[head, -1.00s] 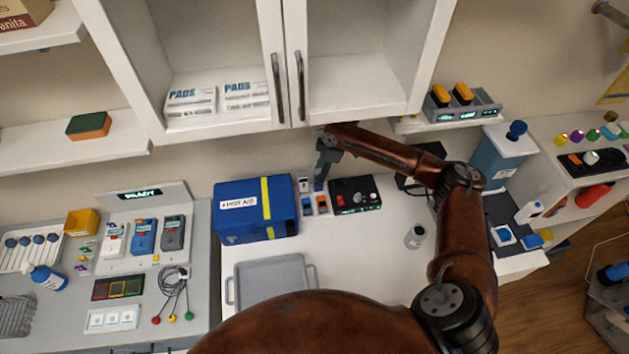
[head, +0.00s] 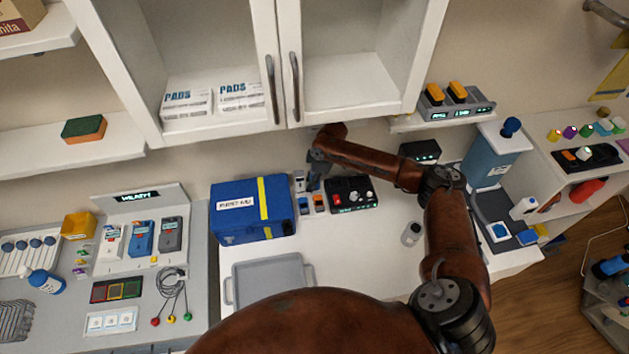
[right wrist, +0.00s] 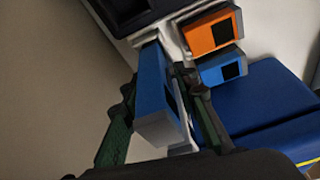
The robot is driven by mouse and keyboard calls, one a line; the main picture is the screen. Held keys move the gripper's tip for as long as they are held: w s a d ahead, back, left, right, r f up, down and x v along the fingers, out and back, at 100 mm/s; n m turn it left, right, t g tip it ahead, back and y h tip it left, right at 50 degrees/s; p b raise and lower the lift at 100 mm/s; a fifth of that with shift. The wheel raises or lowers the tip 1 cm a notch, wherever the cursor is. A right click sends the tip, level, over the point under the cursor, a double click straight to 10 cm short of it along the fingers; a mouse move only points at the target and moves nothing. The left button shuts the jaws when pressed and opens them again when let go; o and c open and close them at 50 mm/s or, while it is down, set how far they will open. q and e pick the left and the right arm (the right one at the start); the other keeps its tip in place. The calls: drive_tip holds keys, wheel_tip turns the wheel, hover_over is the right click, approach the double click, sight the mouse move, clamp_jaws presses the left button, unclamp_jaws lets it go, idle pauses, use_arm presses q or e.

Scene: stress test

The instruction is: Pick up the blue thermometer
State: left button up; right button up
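The blue thermometer (right wrist: 155,90) stands between the two fingers of my right gripper (right wrist: 158,82) in the right wrist view, its dark screen facing right. The fingers lie close along both sides. I cannot tell whether they press on it. In the head view my right gripper (head: 316,172) is over the back of the thermometer group, hiding much of the blue one. An orange thermometer (right wrist: 209,32) and a second blue one (right wrist: 222,68) stand just right of it in the wrist view. My left gripper is not in view.
A blue first-aid box (head: 250,212) stands close left of the group. A black control box (head: 350,193) stands close right. A grey tray (head: 268,264) lies in front. The cabinet (head: 290,75) hangs above. The white counter between tray and cup (head: 411,234) is clear.

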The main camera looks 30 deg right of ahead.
clamp_jaws()
drive_tip(key=shift+r, duration=0.1)
